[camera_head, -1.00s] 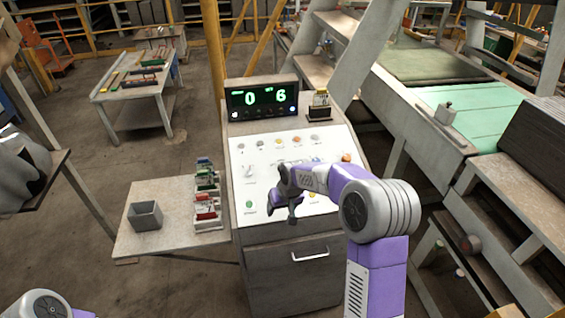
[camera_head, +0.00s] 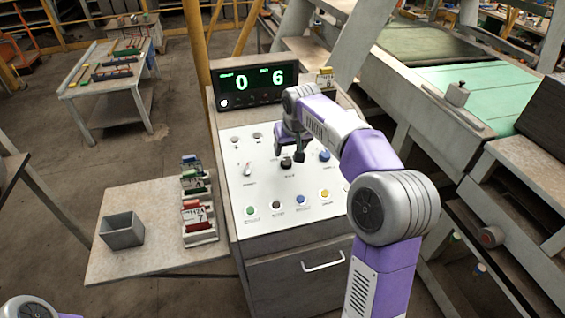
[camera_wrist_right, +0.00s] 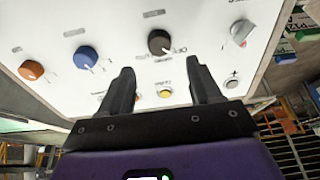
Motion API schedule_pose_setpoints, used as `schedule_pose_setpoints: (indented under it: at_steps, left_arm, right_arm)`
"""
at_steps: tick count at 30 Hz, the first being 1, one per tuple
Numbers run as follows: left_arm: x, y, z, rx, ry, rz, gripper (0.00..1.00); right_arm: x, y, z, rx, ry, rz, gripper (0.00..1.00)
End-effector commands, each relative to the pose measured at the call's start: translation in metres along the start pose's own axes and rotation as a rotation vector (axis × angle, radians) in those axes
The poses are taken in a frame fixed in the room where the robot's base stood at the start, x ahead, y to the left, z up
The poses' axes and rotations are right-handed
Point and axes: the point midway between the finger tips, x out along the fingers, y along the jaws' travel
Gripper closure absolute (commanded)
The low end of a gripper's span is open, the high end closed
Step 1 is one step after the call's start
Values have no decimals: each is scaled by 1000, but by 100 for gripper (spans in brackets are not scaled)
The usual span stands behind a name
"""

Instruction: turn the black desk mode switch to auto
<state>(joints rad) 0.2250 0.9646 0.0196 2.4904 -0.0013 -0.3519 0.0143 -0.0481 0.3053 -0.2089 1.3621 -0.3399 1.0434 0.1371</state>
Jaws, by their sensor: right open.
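The black mode switch (camera_head: 286,163) is a round knob in the middle of the white sloped panel (camera_head: 262,190). In the right wrist view the black knob (camera_wrist_right: 160,42) has a pale pointer mark and small lettering beside it, too small to read surely. My right gripper (camera_head: 290,150) hangs just above the knob in the head view. In the wrist view the gripper (camera_wrist_right: 165,85) is open, its two dark fingers apart and empty, with the knob beyond the tips and roughly between them. I cannot tell the exact gap. My left gripper is out of view.
A blue knob (camera_wrist_right: 85,57), an orange knob (camera_wrist_right: 30,70) and a grey lever switch (camera_wrist_right: 240,32) flank the black one. Several buttons line the panel. A display (camera_head: 252,84) reads 0 and 6. A grey bin (camera_head: 122,231) and card rack (camera_head: 198,222) stand at left.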

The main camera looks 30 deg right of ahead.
Motion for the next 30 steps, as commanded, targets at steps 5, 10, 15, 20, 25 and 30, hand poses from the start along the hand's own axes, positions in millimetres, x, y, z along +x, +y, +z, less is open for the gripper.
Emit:
schedule_pose_setpoints:
  at_steps: [5, 10, 15, 20, 25, 30]
  left_arm:
    - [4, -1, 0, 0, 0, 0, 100]
    - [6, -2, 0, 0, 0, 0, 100]
    - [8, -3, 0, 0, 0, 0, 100]
    - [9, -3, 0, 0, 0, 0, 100]
    - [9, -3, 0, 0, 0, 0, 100]
    - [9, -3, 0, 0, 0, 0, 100]
  right_arm:
    - [18, 0, 2, 0, -3, 0, 37]
    - [46, 0, 2, 1, -3, 0, 37]
    - [68, 0, 1, 0, -2, 0, 37]
    - [76, 0, 1, 0, 0, 0, 37]
    - [77, 0, 1, 0, 1, -1, 37]
    - [77, 0, 1, 0, 1, -1, 50]
